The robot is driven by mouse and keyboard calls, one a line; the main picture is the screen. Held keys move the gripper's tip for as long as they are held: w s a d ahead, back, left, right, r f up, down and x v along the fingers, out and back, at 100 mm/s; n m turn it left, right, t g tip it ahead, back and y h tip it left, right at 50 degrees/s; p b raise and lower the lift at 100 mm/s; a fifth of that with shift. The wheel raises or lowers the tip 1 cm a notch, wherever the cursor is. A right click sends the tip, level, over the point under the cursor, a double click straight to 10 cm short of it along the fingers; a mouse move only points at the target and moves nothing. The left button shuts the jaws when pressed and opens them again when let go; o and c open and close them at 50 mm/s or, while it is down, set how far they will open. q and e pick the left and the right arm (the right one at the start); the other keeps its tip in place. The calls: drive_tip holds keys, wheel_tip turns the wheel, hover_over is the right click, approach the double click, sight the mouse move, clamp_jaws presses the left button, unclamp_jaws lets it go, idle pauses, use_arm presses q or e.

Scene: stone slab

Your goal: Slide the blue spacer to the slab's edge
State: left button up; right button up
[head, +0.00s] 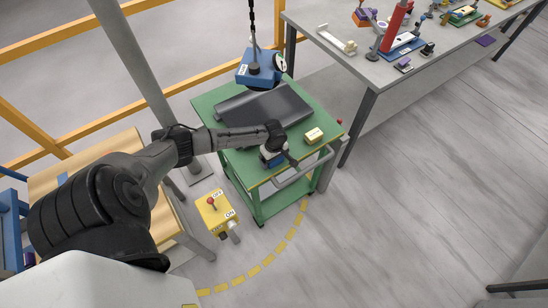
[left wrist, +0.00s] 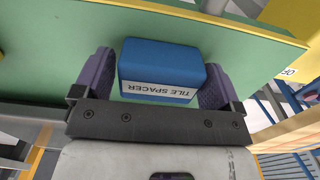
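The blue spacer (left wrist: 160,65) is a block with a white "TILE SPACER" label. In the head view the spacer (head: 268,160) shows partly under my left gripper (head: 275,151), low over the near side of the green cart top. The dark grey slab (head: 265,103) lies on the cart beyond the gripper. My arm hides part of the slab's near side. My right gripper is not in view.
The green cart (head: 312,152) has a grey handle on its near side. A blue lifter with a gauge (head: 262,70) hangs at the slab's far end. A yellow switch box (head: 216,211) stands left of the cart.

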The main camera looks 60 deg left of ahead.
use_arm(q)
drive_tip(key=c, duration=0.7)
drive_tip(key=shift+s+a, duration=0.1)
drive_tip(key=shift+a, duration=1.05)
drive_tip(key=shift+c, duration=0.2)
drive_tip(key=shift+s+a, duration=0.15)
drive_tip(key=shift+a, duration=2.25)
drive_tip(key=o, duration=0.9)
drive_tip(key=shift+s, duration=0.1)
drive_tip(key=shift+o, duration=0.2)
